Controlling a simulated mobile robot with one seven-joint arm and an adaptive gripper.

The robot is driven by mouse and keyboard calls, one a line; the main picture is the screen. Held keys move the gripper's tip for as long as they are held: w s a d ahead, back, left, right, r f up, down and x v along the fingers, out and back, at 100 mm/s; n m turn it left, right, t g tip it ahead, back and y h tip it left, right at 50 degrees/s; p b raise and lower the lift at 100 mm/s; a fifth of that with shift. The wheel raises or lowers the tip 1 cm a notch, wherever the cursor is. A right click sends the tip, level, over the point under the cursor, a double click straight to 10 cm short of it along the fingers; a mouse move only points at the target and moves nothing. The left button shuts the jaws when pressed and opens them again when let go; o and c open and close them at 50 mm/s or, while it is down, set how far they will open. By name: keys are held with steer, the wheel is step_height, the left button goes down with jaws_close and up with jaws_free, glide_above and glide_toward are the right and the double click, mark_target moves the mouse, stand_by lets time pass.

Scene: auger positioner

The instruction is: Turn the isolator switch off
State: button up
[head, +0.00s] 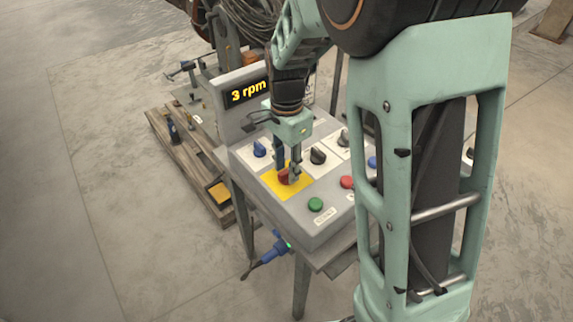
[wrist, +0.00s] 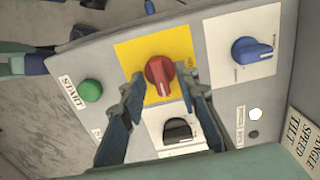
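The isolator switch is a red rotary knob (wrist: 160,76) on a yellow plate (wrist: 150,48) of the grey control panel. In the head view the red knob (head: 287,176) is partly hidden by my gripper. My gripper (wrist: 162,86) is open, with one finger on each side of the red knob. The fingertips look close to the knob; I cannot tell whether they touch it. In the head view my gripper (head: 287,170) points down over the yellow plate (head: 272,182). The knob's handle looks slightly tilted in the wrist view.
A blue knob (wrist: 250,50), a black knob (wrist: 178,130) and a green button (wrist: 90,90) sit near the red knob. A red button (head: 347,182) lies to its right in the head view. A display (head: 247,92) reading "3 rpm" rises behind. A wooden pallet (head: 180,165) lies left.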

jaws_close()
stand_by(0.5)
steer(key=n, duration=0.3)
steer(key=shift+n, duration=0.3)
steer(key=n, duration=0.3)
steer(key=shift+n, duration=0.3)
steer(key=n, duration=0.5)
steer(key=shift+n, duration=0.3)
steer(key=shift+n+p, duration=0.35)
steer(key=shift+n, duration=2.25)
